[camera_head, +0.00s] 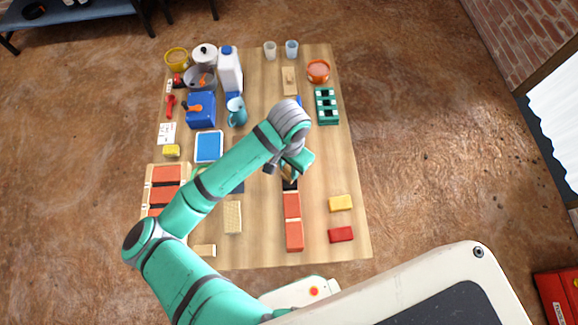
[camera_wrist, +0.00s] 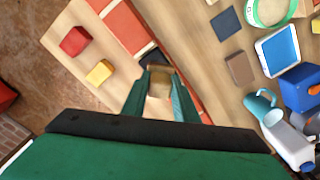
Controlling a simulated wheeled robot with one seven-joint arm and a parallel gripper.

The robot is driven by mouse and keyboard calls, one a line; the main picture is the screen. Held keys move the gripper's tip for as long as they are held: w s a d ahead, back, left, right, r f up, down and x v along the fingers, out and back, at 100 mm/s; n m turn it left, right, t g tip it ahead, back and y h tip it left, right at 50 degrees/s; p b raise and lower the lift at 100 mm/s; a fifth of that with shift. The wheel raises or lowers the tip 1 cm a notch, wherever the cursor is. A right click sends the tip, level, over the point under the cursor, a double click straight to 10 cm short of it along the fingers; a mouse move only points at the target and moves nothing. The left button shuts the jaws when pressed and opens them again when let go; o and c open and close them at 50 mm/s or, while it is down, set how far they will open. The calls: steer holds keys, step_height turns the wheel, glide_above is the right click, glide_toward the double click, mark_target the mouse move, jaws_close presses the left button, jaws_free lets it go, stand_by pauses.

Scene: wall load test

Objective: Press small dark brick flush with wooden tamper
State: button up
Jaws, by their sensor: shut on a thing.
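My gripper (camera_head: 290,172) is shut on a tan wooden block, the wooden tamper (camera_wrist: 160,84), which sits between the two green fingers in the wrist view. The small dark brick (camera_wrist: 153,58) lies just beyond the tamper, at the end of a row of orange-red bricks (camera_wrist: 124,24). In the head view the dark brick (camera_head: 290,185) shows partly below my gripper, with the red bricks (camera_head: 293,234) running toward the near edge. I cannot tell whether the tamper touches the dark brick, or how high that brick stands.
A yellow block (camera_head: 341,203) and a red block (camera_head: 342,235) lie right of the row. Bare table (camera_head: 343,160) lies right of my gripper.

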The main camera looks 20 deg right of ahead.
steer(key=shift+a+f, duration=0.1)
steer(key=shift+f, duration=0.2)
stand_by(0.5)
steer(key=shift+f, duration=0.2)
stand_by(0.9)
stand_by(0.9)
steer(key=shift+r, duration=3.5)
